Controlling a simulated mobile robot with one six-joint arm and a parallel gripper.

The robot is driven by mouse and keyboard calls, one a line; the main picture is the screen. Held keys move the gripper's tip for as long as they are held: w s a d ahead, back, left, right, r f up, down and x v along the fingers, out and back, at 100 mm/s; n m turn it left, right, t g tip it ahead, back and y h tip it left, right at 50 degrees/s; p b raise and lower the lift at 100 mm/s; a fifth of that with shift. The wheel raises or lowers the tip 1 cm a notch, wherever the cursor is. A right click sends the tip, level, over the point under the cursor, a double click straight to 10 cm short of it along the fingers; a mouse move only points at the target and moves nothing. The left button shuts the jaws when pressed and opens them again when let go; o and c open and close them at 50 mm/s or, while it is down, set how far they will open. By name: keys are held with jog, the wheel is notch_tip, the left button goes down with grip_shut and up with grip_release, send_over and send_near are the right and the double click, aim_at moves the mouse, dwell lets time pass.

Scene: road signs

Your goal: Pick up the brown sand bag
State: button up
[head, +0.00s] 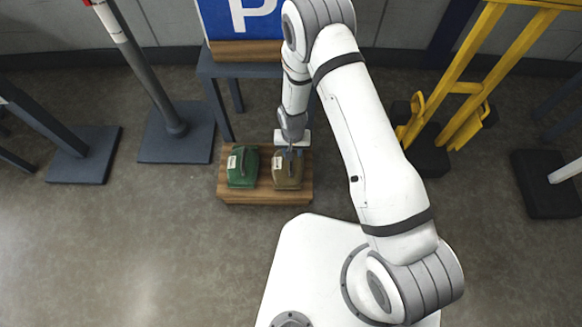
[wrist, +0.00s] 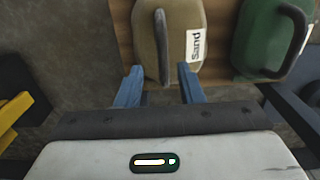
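The brown sand bag (head: 287,172) sits on a low wooden platform (head: 262,197) in the head view, on the right of a green bag (head: 242,167). In the wrist view the brown sand bag (wrist: 180,40) has a dark handle along its top and a white label reading "Sand". The green bag (wrist: 272,42) is to its right there. My gripper (wrist: 158,78) is open, its two blue fingers spread on either side of the line of the handle. In the head view my gripper (head: 290,152) is over the brown bag. Whether the fingers touch the bag cannot be told.
A dark table (head: 240,70) with a blue "P" sign (head: 240,18) stands behind the platform. A grey post on a dark base (head: 177,135) is at left. A yellow frame (head: 470,85) stands at right.

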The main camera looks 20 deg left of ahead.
aim_at(288, 163)
jog(key=f+b, duration=0.1)
jog(key=f, duration=0.1)
jog(key=f+b, duration=0.1)
jog(key=f, duration=0.2)
jog(key=shift+w+a+f, duration=0.1)
jog(key=shift+w+a, duration=0.05)
jog(key=shift+a, duration=0.05)
jog(key=shift+c, duration=0.3)
grip_shut()
dwell(0.9)
